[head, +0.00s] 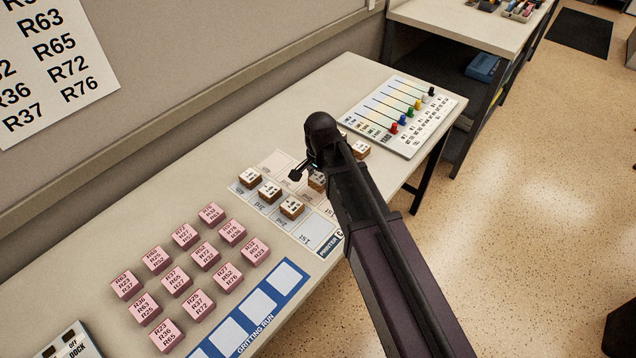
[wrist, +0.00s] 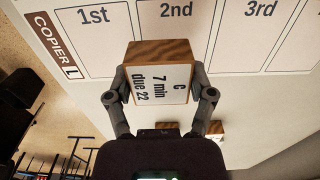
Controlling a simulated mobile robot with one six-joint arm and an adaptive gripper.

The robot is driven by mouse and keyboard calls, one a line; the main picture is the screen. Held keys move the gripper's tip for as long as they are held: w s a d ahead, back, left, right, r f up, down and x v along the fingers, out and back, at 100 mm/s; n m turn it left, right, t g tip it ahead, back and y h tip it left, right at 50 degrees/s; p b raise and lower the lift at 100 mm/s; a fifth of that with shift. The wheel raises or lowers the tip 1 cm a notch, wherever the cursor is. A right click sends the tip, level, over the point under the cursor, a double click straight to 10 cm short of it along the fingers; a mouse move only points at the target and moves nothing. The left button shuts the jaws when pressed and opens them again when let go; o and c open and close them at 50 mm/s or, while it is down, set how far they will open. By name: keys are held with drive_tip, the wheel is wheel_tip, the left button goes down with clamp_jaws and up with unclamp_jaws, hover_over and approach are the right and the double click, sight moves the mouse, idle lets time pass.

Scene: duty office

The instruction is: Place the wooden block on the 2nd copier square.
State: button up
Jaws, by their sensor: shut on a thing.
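The wooden block (wrist: 161,55) with a white label reading "C, 7 min, due 22" is held between the two fingers of my gripper (wrist: 159,96) in the wrist view. The copier strip (wrist: 54,45) shows at the top with squares marked 1st, 2nd (wrist: 177,12) and 3rd. In the picture, the block overlaps the lower part of the 2nd square. Whether it touches the sheet cannot be told. In the head view my gripper (head: 310,170) is over the table, and my arm hides much of the area beneath it.
Several labelled wooden blocks (head: 270,192) stand by the printer strip (head: 313,233). More blocks (head: 361,149) are behind my arm. Pink blocks (head: 176,281) and a blue gritting-run strip (head: 288,274) lie nearer. A board with coloured pegs (head: 404,116) lies at the far end.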

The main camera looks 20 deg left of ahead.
sight(317, 182)
drive_tip(key=shift+w+a, duration=0.3)
drive_tip(key=shift+w, duration=0.1)
drive_tip(key=shift+w+a+f, duration=0.1)
drive_tip(key=shift+w+a, duration=0.25)
drive_tip(key=shift+w, duration=0.15)
wheel_tip(317, 182, down, 4)
drive_tip(key=b, duration=0.3)
drive_tip(key=shift+r+b, duration=0.25)
drive_tip(key=shift+b, duration=0.1)
drive_tip(key=shift+f, duration=0.15)
drive_tip(key=o, duration=1.1)
wheel_tip(317, 182, up, 12)
drive_tip(key=p, duration=1.2)
drive_tip(key=shift+r, duration=0.2)
